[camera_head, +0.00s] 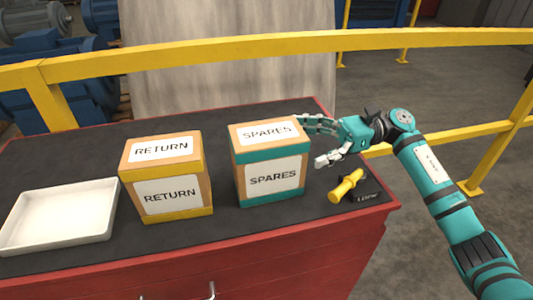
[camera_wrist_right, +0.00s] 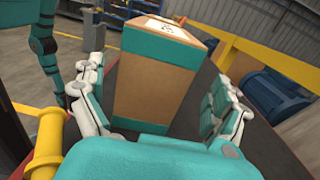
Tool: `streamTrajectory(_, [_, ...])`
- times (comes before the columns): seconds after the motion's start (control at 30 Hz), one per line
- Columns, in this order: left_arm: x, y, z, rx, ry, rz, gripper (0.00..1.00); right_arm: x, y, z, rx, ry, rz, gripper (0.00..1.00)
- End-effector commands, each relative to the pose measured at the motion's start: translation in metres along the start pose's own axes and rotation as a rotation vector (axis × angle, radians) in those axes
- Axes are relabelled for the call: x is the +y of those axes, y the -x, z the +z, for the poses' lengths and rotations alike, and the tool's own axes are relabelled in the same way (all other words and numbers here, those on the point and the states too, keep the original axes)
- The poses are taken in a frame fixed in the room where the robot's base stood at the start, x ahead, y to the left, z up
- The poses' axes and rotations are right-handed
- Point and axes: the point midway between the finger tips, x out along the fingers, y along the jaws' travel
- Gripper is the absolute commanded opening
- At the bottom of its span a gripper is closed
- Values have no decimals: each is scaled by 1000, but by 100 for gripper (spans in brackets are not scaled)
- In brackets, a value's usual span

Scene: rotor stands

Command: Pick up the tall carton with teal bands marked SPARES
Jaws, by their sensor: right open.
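The tall carton with teal bands marked SPARES (camera_head: 271,180) stands upright on the dark top of a red cabinet, in the middle right of the head view. It has labels on its top and front. My right gripper (camera_head: 320,142) is open at the carton's right side, fingers pointing left toward it. In the right wrist view the carton (camera_wrist_right: 157,92) stands between the spread fingers of my right gripper (camera_wrist_right: 155,105), with gaps visible on both sides. I see no grip on it. A second arm shows at the left of the wrist view, but its gripper cannot be made out.
A yellow-banded carton marked RETURN (camera_head: 168,178) stands left of SPARES. A white tray (camera_head: 60,215) lies at the far left. A yellow-handled tool (camera_head: 347,187) sits in a black holder near the front right corner. A yellow railing (camera_head: 250,52) runs behind the cabinet (camera_head: 290,245).

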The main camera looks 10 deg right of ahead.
Motion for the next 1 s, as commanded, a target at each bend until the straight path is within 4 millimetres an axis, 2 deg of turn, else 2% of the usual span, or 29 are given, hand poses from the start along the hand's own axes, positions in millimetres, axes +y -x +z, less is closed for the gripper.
streamTrajectory(0.17, [-6, 8, 0, -1, 3, -7, 34, 1, -9, 1, -1, 0, 2, 100])
streamTrajectory(0.43, [-4, 38, -3, -1, 4, -5, 34, 4, -45, 2, -2, -1, 3, 100])
streamTrajectory(0.53, [-2, 41, -4, 0, 5, -2, 34, 4, -54, -1, -1, -1, 1, 100])
streamTrajectory(0.73, [0, 38, -4, 0, 5, 1, 34, 4, -54, -4, 1, 0, 0, 100])
streamTrajectory(1.0, [2, 38, -4, 0, 3, 2, 34, 4, -54, -4, 0, 0, 0, 66])
